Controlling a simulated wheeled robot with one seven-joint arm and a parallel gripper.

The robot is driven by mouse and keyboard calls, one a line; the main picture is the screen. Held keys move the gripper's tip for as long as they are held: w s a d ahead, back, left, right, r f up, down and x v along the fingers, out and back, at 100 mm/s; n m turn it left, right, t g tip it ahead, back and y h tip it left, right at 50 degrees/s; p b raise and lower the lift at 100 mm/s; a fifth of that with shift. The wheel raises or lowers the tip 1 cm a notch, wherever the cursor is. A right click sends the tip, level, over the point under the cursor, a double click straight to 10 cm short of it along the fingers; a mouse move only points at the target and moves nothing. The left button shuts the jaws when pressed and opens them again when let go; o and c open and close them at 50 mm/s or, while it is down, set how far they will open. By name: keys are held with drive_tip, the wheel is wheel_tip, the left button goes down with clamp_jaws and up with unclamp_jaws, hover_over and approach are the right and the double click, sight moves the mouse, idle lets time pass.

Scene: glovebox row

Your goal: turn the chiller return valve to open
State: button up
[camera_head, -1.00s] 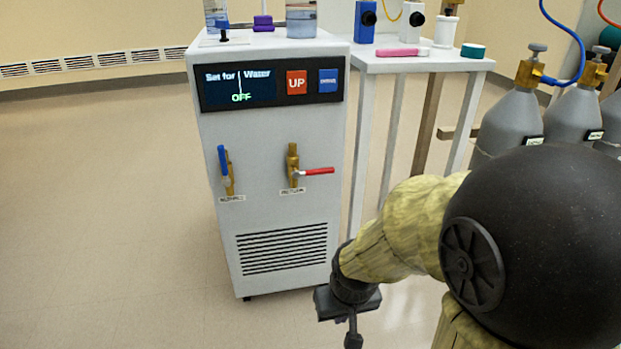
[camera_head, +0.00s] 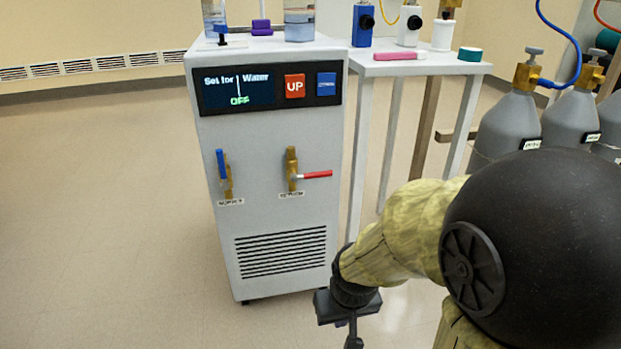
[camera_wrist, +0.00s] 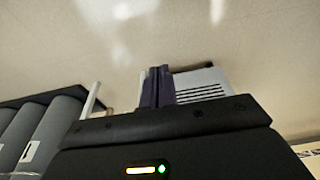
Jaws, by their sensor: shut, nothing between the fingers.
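The chiller (camera_head: 275,160) is a white cabinet whose display reads "Set for Water OFF". Its front has two brass valves. The right one, with a red lever (camera_head: 316,174), has its lever pointing sideways to the right. The left one has a blue lever (camera_head: 220,163) pointing up. The small labels under them are too blurred to read surely; the right one looks like the return valve. My gripper (camera_head: 352,330) is low, right of and below the chiller's vent, apart from both valves. In the wrist view its fingers (camera_wrist: 157,86) are together and empty, with the chiller vent behind them.
A white table (camera_head: 420,62) with small devices stands right of the chiller. Grey gas cylinders (camera_head: 510,115) stand at the right. Glass vessels (camera_head: 299,22) sit on the chiller top. The floor (camera_head: 100,220) to the left is clear.

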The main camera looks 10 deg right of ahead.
drive_tip(key=o, duration=0.4)
drive_tip(key=shift+r, duration=0.1)
drive_tip(key=shift+c, duration=0.2)
drive_tip(key=o, duration=0.3)
drive_tip(key=shift+r+p, duration=0.35)
drive_tip(key=shift+p, duration=0.1)
drive_tip(key=w+p+v, duration=0.1)
drive_tip(key=p+v, duration=0.7)
drive_tip(key=w+p+v, duration=0.2)
drive_tip(key=p+v, duration=0.6)
drive_tip(key=w+r+p+v, duration=0.1)
drive_tip(key=w+p+v, duration=0.1)
drive_tip(key=p+v, duration=0.6)
drive_tip(key=shift+w, duration=0.2)
